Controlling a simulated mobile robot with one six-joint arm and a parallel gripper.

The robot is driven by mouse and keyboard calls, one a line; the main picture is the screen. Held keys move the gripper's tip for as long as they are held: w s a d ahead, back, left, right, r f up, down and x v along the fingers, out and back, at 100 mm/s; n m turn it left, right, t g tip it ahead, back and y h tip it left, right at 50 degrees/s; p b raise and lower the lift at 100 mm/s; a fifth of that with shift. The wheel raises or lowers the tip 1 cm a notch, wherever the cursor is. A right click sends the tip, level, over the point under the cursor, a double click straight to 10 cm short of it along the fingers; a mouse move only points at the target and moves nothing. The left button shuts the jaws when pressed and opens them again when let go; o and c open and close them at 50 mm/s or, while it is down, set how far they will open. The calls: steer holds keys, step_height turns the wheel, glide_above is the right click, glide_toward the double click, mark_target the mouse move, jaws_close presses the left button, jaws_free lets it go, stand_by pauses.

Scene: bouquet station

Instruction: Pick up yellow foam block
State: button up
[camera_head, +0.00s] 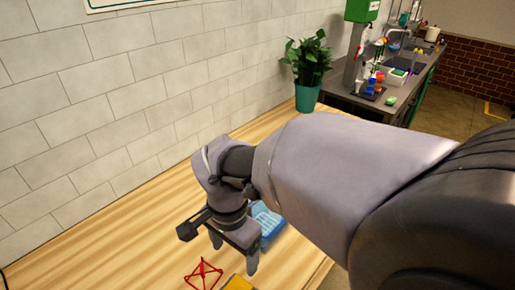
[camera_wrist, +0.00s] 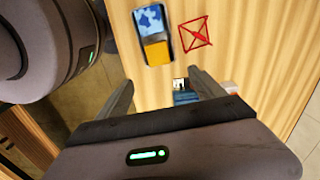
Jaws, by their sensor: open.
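A yellow block-like patch (camera_wrist: 157,54) shows in the wrist view at one end of a dark-rimmed piece with a blue-and-white patterned part. I cannot tell whether the yellow part is separate from it. In the head view a yellow piece (camera_head: 238,283) is cut off by the bottom edge. My gripper (camera_head: 234,257) hangs above the wooden table with its fingers apart and nothing between them. In the wrist view my gripper (camera_wrist: 163,86) points toward the table, with the yellow patch beyond its fingertips.
A potted plant (camera_head: 307,75) stands at the table's far end by the wall. The table's left part (camera_head: 110,245) is clear.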

steer(key=b, duration=0.5)
glide_toward(238, 288)
step_height(238, 288, down, 5)
steer(key=shift+d+f, duration=0.1)
step_height(238, 288, down, 5)
steer(key=shift+f+b, duration=0.1)
steer(key=shift+b, duration=1.05)
steer(key=c, duration=1.6)
steer(key=shift+r, duration=0.3)
